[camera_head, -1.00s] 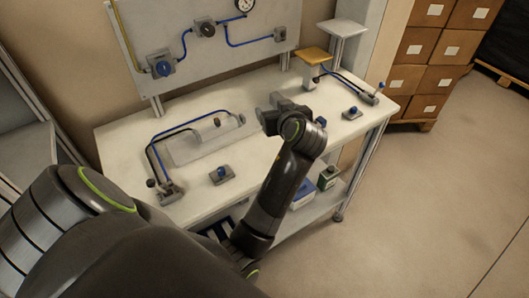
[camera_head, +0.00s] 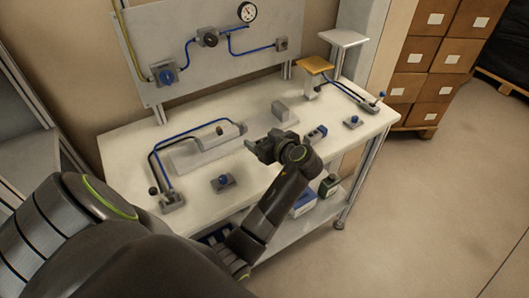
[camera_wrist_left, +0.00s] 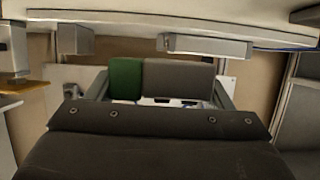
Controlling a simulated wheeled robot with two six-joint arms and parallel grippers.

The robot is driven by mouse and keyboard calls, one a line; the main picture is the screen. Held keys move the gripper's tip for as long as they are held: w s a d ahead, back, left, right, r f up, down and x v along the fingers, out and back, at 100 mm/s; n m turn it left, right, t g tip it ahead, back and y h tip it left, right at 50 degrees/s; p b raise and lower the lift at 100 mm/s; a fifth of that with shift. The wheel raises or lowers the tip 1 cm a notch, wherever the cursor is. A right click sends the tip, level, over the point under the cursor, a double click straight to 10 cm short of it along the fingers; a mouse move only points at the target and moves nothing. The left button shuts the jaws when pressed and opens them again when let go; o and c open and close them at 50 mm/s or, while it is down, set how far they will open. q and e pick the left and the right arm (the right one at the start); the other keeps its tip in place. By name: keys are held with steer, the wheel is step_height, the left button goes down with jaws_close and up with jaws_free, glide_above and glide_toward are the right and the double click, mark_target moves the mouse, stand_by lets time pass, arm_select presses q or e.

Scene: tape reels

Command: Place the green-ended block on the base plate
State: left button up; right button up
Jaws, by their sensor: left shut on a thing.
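My left gripper (camera_head: 262,146) is over the front middle of the white workbench. In the left wrist view its fingers close on the two ends of the green-ended block (camera_wrist_left: 165,80), dark grey with a green end at the left. In the head view the held block is hidden or too small to tell. The light grey base plate (camera_head: 183,160) lies on the bench to the left of the gripper, with a grey body (camera_head: 218,134) on it. My right gripper is not in view.
A grey upright block (camera_head: 283,111) stands just behind my gripper. A blue-ended block (camera_head: 316,134) lies to its right. Blue-knobbed fittings (camera_head: 222,182) and blue and black hoses stand around the plate. A yellow-topped stand (camera_head: 314,66) is at the back right.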

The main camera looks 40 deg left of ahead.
arm_select(q)
step_height(320, 180, down, 5)
steer(key=shift+r+p, duration=0.1)
steer(key=shift+p, duration=0.3)
steer(key=shift+f, duration=0.25)
steer(key=shift+f, duration=0.2)
steer(key=o, duration=1.1)
steer(key=shift+c, duration=0.2)
